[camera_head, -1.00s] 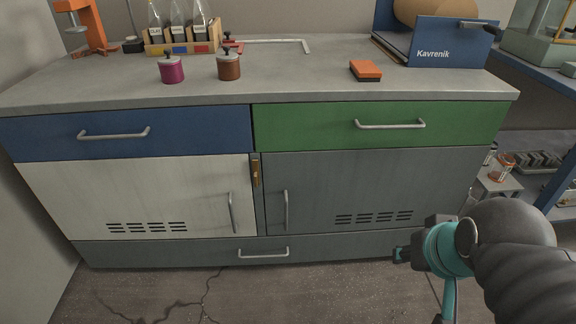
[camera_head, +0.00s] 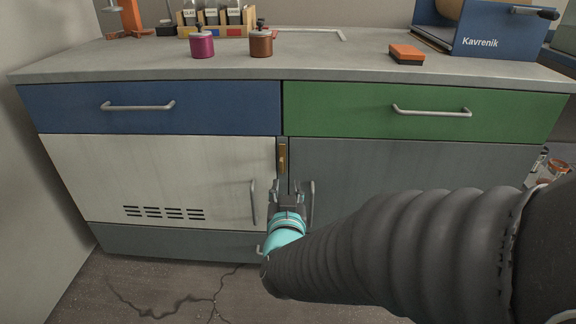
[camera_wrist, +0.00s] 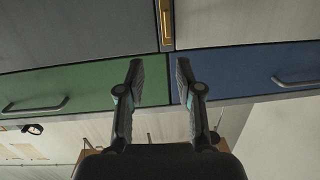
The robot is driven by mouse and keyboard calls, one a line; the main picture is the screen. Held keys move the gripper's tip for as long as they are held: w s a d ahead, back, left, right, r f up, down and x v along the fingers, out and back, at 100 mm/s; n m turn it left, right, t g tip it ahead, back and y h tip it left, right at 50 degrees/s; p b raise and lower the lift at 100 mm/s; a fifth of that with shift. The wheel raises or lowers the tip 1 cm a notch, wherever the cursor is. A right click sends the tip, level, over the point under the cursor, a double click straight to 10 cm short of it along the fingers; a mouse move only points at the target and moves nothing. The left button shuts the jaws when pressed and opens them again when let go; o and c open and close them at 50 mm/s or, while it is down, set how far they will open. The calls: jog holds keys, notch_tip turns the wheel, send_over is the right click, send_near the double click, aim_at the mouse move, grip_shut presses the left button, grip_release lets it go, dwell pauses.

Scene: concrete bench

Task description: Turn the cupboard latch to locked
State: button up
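The brass-coloured latch (camera_head: 282,158) sits upright on the narrow strip between the white cupboard door (camera_head: 160,175) and the grey cupboard door (camera_head: 390,165), just below the drawers. In the wrist view, which looks upside down, the latch (camera_wrist: 166,22) is at the top centre, its long side vertical. My gripper (camera_head: 287,188) is in front of the cupboard, just below the latch in the head view. In the wrist view, my gripper (camera_wrist: 159,78) has its two fingers apart with nothing between them. Its fingertips look clear of the latch.
Door handles flank my gripper, the white door's (camera_head: 253,202) and the grey door's (camera_head: 311,203). Above are a blue drawer (camera_head: 200,110) and a green drawer (camera_head: 350,108) with bar handles. The bench top (camera_head: 345,65) holds two small pots, an orange block and a blue Kavrenik box.

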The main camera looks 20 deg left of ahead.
aim_at(281, 165)
jog(key=shift+t, duration=0.6)
jog(key=x, duration=0.4)
jog(key=a+f+b+x, duration=0.1)
jog(key=x, duration=0.7)
jog(key=shift+w+a+f, duration=0.2)
jog(key=shift+a+f, duration=0.1)
jog(key=shift+a, duration=0.05)
jog(key=shift+c, duration=0.2)
grip_shut()
